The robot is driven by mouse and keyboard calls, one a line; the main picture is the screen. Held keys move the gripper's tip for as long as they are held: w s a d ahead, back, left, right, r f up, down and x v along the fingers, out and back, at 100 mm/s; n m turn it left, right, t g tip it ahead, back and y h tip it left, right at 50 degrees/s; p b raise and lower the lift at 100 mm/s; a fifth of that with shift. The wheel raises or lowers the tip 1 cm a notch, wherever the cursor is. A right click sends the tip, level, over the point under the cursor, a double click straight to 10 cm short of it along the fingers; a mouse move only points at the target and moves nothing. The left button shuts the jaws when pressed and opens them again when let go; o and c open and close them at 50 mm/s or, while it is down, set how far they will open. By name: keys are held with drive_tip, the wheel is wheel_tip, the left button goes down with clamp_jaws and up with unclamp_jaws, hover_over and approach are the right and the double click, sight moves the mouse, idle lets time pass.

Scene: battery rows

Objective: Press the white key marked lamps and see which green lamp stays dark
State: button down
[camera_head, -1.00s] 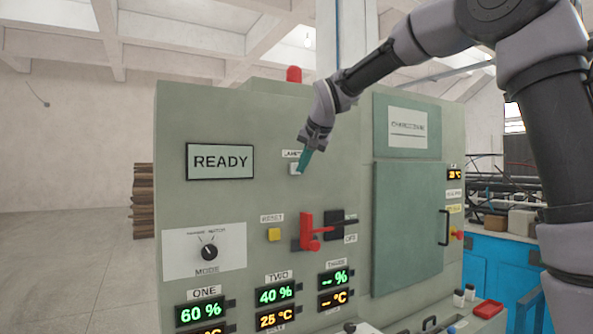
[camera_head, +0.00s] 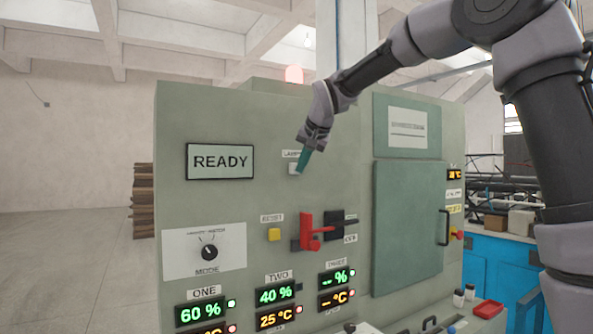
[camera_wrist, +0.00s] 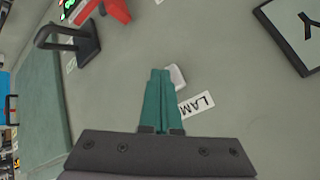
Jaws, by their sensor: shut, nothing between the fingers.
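The white key (camera_head: 293,169) sits under its label (camera_head: 291,154) on the grey-green panel. My gripper (camera_head: 302,164) is shut and empty, with its teal fingertips at the key, seemingly pressing it. In the wrist view the fingertips (camera_wrist: 159,72) cover part of the key (camera_wrist: 177,76), next to a label reading "LAM". The green lamp of ONE (camera_head: 231,303) is lit, and so is the green lamp of THREE (camera_head: 352,272). The green lamp of TWO (camera_head: 298,287) is dark. The red lamps below, such as TWO's (camera_head: 299,310), are lit.
A red lever (camera_head: 312,231) and a yellow RESET button (camera_head: 274,234) stand below the key. The READY display (camera_head: 220,161) and the MODE knob (camera_head: 209,252) are to the left. The cabinet door (camera_head: 408,225) is to the right.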

drive_tip(key=shift+s+d, duration=0.4)
drive_tip(key=shift+s, duration=0.15)
drive_tip(key=shift+s+d, duration=0.7)
drive_tip(key=shift+s, duration=0.35)
drive_tip(key=shift+s+d, duration=0.7)
drive_tip(key=shift+s, duration=0.35)
